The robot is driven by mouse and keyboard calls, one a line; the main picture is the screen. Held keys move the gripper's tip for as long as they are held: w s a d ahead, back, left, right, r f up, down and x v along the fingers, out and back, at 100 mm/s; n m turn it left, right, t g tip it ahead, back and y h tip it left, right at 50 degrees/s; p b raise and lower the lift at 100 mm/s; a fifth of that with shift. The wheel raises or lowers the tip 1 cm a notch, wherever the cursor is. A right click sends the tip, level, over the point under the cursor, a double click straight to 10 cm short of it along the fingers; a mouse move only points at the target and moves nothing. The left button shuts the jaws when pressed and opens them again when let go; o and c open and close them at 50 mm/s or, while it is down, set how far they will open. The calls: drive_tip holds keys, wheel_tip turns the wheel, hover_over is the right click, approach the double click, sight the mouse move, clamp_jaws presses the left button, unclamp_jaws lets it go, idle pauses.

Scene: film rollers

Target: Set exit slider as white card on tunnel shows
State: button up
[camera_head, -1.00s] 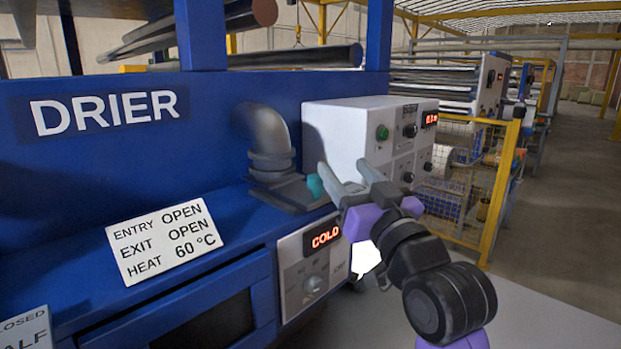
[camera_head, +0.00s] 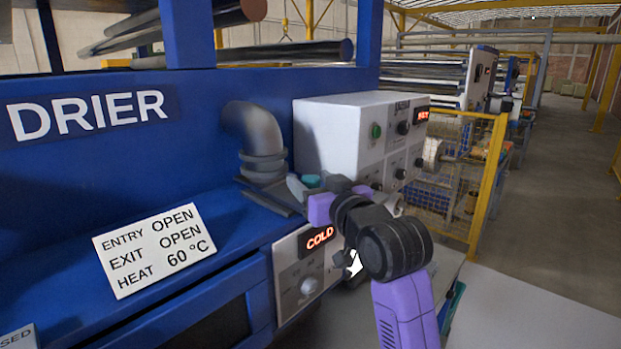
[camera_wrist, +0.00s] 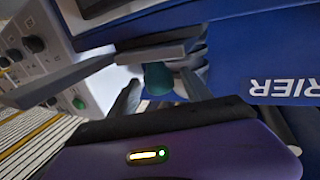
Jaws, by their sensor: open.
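The white card (camera_head: 155,250) on the blue drier tunnel reads ENTRY OPEN, EXIT OPEN, HEAT 60 °C. The exit slider's teal knob (camera_head: 311,181) is at the foot of the grey elbow pipe (camera_head: 262,140), partly hidden by my gripper. My gripper (camera_head: 314,187) is open, with its fingers around or just over the knob. In the wrist view the teal knob (camera_wrist: 158,78) shows between and beyond the open fingers of my gripper (camera_wrist: 160,95). I cannot tell whether they touch it. The slider's exact position is hidden.
A white control box (camera_head: 335,130) with knobs and a red display stands just behind my gripper. Below is a panel (camera_head: 308,285) with a dial and a display reading COLD. A second card (camera_head: 18,340) is cut off at lower left. A yellow mesh fence (camera_head: 488,190) stands right.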

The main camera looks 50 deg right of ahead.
drive_tip(key=shift+w+d, duration=0.15)
drive_tip(key=shift+w, duration=0.15)
clamp_jaws()
idle(1.3)
